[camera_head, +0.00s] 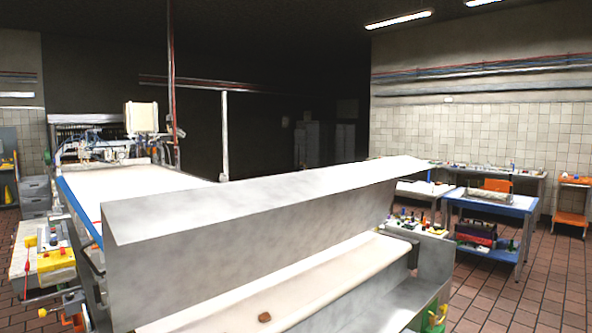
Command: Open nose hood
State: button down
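The nose hood appears to be the long, pale grey metal cover (250,240) that spans the near end of the conveyor machine in the head view. It has a broad front face and a flat, sloping top. My gripper is not in view.
A long white conveyor (140,187) with a blue edge runs back behind the hood. Brick-red tiled floor (555,270) is clear at lower right.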

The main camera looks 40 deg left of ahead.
aim_at(168, 253)
jog(key=i, duration=1.85)
jog(key=u, duration=3.4)
jog(key=i, duration=0.35)
jog(key=u, duration=0.1)
